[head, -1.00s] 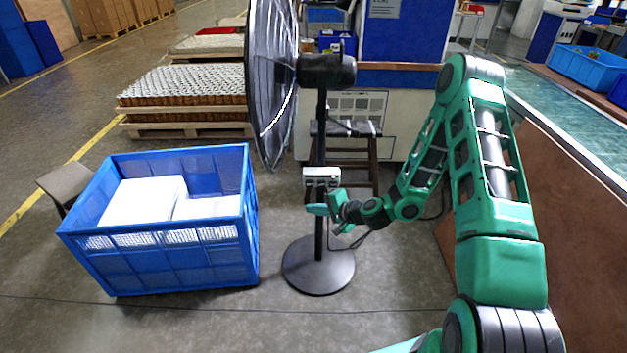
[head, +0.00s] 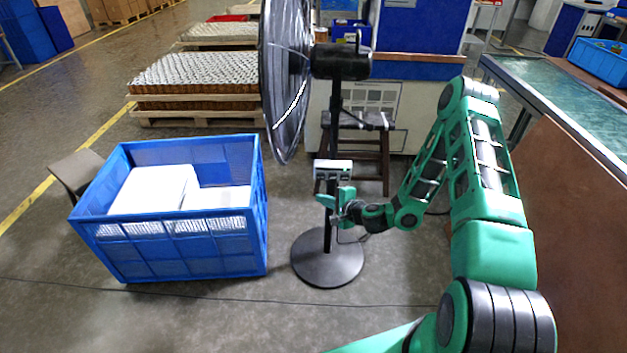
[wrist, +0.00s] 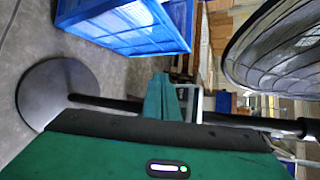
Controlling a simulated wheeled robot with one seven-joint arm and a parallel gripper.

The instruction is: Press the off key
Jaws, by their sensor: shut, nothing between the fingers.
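A black pedestal fan (head: 341,62) stands on a round base (head: 327,258). A small white control box (head: 333,166) sits on its pole. I cannot make out the off key or any other single key on it. My gripper (head: 337,199) is shut and empty. Its green fingers are just below the box's near face, close to the pole; I cannot tell whether they touch. In the wrist view the green fingers (wrist: 162,98) point at the box (wrist: 190,101) and cover part of it. The fan's base (wrist: 55,92) and caged head (wrist: 275,55) also show there.
A blue crate (head: 185,262) with white blocks stands left of the fan. A dark stool (head: 357,125) is behind the pole. A cable (head: 200,297) runs along the floor. A brown panel (head: 575,230) stands at the right, beside my arm.

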